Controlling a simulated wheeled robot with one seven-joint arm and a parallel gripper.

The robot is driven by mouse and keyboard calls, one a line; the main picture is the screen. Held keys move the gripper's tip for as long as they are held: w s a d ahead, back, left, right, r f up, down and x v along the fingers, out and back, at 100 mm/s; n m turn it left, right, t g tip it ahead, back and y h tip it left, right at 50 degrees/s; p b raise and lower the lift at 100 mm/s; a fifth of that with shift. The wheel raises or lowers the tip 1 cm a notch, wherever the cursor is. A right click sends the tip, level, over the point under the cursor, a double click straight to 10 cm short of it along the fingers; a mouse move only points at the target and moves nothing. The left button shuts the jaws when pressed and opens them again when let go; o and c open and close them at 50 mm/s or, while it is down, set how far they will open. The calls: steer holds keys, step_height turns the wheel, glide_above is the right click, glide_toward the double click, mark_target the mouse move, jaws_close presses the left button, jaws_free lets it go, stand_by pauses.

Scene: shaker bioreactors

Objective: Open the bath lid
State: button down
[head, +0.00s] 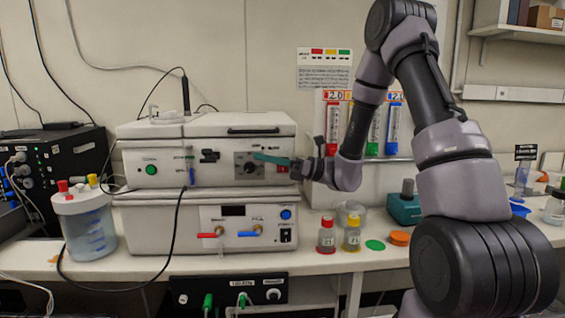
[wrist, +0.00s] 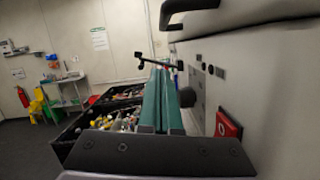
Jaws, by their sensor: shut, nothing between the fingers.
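The bath is a white box unit on the bench, and its lid (head: 225,121) lies flat and closed on top. A dark bar handle (head: 253,130) sits on the front of the lid, and in the wrist view a black handle (wrist: 188,10) shows at the top, above my fingers. My gripper (head: 256,157) is in front of the bath's front panel, below the handle and apart from it. Its teal fingers point left along the panel. In the wrist view the fingers (wrist: 158,75) lie together, shut and empty. They partly cover the panel's dial (head: 247,165).
A red switch (wrist: 228,125) on the panel is close beside my fingers. A lidded jar (head: 85,225) stands left of the bath. Two small bottles, one red-capped (head: 326,236) and one yellow-capped (head: 352,235), stand at the front right. A cable hangs across the bath's front.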

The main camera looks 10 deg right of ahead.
mark_target(244, 123)
steer(key=r, duration=0.3)
steer(key=w+a+r, duration=0.1)
steer(key=shift+a+r, duration=0.1)
steer(key=shift+r, duration=0.05)
